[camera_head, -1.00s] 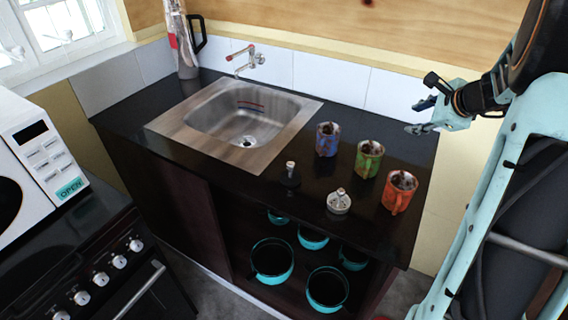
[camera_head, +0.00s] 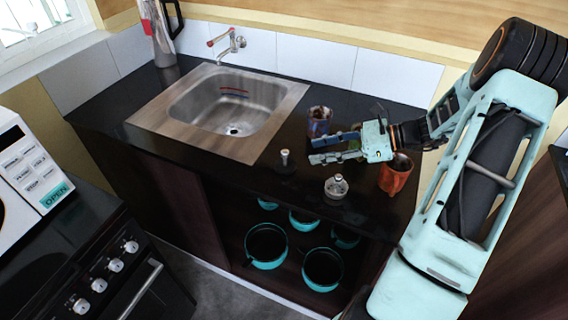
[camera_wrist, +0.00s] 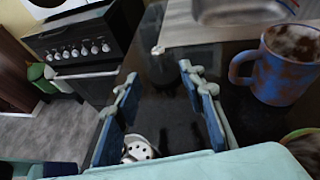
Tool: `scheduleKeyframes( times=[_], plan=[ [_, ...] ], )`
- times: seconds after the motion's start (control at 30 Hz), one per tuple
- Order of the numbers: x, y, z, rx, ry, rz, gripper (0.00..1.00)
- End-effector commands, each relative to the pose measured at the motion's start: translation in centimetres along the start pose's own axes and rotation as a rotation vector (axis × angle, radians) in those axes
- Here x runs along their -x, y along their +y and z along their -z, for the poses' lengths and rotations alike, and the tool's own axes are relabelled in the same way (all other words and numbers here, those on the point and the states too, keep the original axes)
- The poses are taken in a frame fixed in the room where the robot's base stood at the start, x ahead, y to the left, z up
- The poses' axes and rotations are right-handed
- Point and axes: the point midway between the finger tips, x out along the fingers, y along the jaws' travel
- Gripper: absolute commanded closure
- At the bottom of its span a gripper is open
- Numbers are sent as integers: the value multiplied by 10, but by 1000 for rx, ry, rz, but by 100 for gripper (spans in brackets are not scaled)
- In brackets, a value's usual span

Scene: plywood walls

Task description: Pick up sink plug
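Two small plug-like pieces stand apart on the black counter. One is dark and round with a pale upright knob (camera_head: 285,160), near the front edge. The other is a silver, perforated piece with a knob (camera_head: 336,187), to its right. I cannot tell for sure which is the sink plug. My gripper (camera_head: 311,149) is open and empty above the counter, its fingers pointing left. In the wrist view, the dark piece (camera_wrist: 160,68) shows beyond the gap between the fingertips (camera_wrist: 160,75). The silver piece (camera_wrist: 138,149) shows lower, between the fingers, partly hidden by the gripper.
A blue mug (camera_head: 320,117) stands just behind the fingers. An orange mug (camera_head: 395,178) is right of the silver piece. A green mug (camera_wrist: 303,146) shows at the wrist view's edge. The metal sink (camera_head: 228,103) lies left. Teal pots (camera_head: 266,246) sit on the shelf below.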

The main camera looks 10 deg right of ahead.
Motion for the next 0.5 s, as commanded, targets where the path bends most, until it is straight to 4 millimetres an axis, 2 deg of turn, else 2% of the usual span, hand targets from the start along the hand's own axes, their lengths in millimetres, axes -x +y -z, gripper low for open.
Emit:
scheduleKeyframes(
  times=[0.3,0.5],
  plan=[
    [-44,-1,0,-5,-2,3,63],
    [-59,-1,-1,-6,-1,4,63]
  ],
)
